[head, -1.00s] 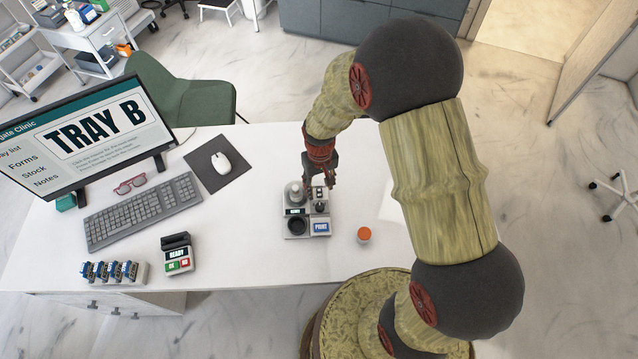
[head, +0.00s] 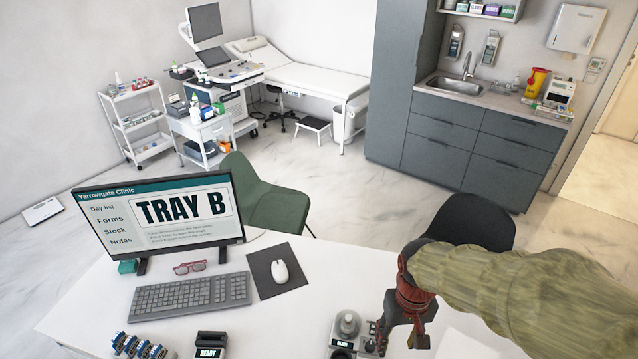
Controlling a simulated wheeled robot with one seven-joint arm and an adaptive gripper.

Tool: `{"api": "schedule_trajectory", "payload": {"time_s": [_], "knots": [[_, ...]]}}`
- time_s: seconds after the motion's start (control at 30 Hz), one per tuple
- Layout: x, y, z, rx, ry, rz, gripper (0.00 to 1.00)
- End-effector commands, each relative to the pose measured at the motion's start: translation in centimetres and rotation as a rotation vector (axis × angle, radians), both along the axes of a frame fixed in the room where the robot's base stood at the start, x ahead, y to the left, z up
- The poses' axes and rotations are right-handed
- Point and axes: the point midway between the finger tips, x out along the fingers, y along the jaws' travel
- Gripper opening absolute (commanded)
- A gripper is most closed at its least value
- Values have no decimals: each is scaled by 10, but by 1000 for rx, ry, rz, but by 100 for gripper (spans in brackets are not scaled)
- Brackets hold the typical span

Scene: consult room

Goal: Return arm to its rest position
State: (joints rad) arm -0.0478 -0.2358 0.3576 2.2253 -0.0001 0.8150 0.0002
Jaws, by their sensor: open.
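My gripper (head: 396,340) is at the lower right of the head view, at the end of my arm, which reaches in from the right edge. Its fingers point down and are spread apart, with nothing seen between them. The small grey desk device (head: 347,326) stands just left of the fingers, cut off by the bottom edge. I cannot tell whether the gripper touches it.
The white desk (head: 310,285) carries a monitor (head: 165,222), keyboard (head: 190,296), mouse (head: 280,271) on a dark pad, glasses (head: 186,268) and a READY terminal (head: 211,346). A green chair (head: 265,200) and a dark chair (head: 470,226) stand behind it.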

Motion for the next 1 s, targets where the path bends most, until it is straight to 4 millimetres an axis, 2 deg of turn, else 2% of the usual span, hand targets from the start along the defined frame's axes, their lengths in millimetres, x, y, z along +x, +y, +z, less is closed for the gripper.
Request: {"api": "schedule_trajectory", "payload": {"time_s": [0.1,0.3,0.57,1.0], "knots": [[-20,-4,32,4,-95,-10,43],[-53,-10,74,9,-269,-26,43],[-67,-15,115,13,-484,-42,43],[-68,-16,120,12,-512,-47,43]]}}
